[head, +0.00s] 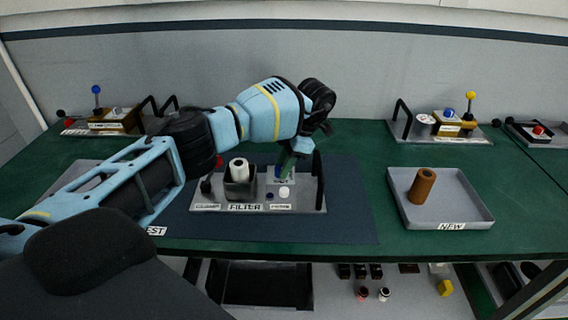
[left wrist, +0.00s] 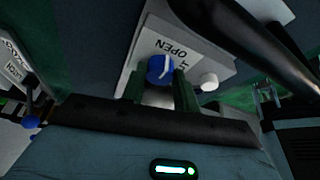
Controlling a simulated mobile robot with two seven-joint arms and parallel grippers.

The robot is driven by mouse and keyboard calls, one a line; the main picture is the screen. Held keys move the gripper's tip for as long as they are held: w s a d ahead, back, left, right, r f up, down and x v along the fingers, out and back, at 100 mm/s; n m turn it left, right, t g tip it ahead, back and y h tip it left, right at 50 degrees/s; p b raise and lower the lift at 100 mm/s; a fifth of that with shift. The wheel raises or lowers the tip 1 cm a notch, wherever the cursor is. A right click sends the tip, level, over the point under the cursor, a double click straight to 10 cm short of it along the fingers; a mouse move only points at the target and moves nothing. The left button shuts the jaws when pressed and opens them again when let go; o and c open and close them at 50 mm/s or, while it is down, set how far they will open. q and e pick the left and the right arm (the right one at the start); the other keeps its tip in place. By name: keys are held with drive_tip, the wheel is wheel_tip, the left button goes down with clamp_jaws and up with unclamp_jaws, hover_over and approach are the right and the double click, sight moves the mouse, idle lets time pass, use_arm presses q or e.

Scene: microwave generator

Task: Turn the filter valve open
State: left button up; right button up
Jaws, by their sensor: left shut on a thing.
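The filter unit (head: 306,207) is a grey plate labelled FILTER on the dark mat in front of me. A dark holder (head: 240,189) on it has a white cylinder (head: 239,169) in it. The filter valve is a blue knob (left wrist: 160,68) with a white line, beside the word OPEN in the left wrist view. My left gripper (head: 286,165) reaches down over the right part of the unit. Its green fingers, also in the left wrist view (left wrist: 160,88), are shut on the knob. In the head view the knob is mostly hidden. My right gripper is out of view.
A black handle (head: 319,182) rises close to the right of my left gripper, with a white knob (head: 284,192) in front. A tray (head: 473,210) labelled NEW holds a brown cylinder (head: 423,185). Other units (head: 443,130) stand at the back.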

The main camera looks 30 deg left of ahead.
sight(293, 173)
use_arm(q)
drive_tip(key=o, duration=1)
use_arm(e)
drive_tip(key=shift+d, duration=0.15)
use_arm(q)
drive_tip(key=b+v, duration=0.1)
drive_tip(key=v, duration=0.5)
drive_tip(key=shift+w+d+r, duration=0.1)
drive_tip(key=shift+d+r, duration=0.05)
drive_tip(key=shift+w+d+r, duration=0.15)
drive_tip(key=shift+w+r, duration=0.05)
drive_tip(key=shift+r, duration=0.5)
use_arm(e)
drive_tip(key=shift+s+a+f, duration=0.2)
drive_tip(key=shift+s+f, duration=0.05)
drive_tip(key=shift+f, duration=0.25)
use_arm(q)
drive_tip(key=shift+f, duration=0.1)
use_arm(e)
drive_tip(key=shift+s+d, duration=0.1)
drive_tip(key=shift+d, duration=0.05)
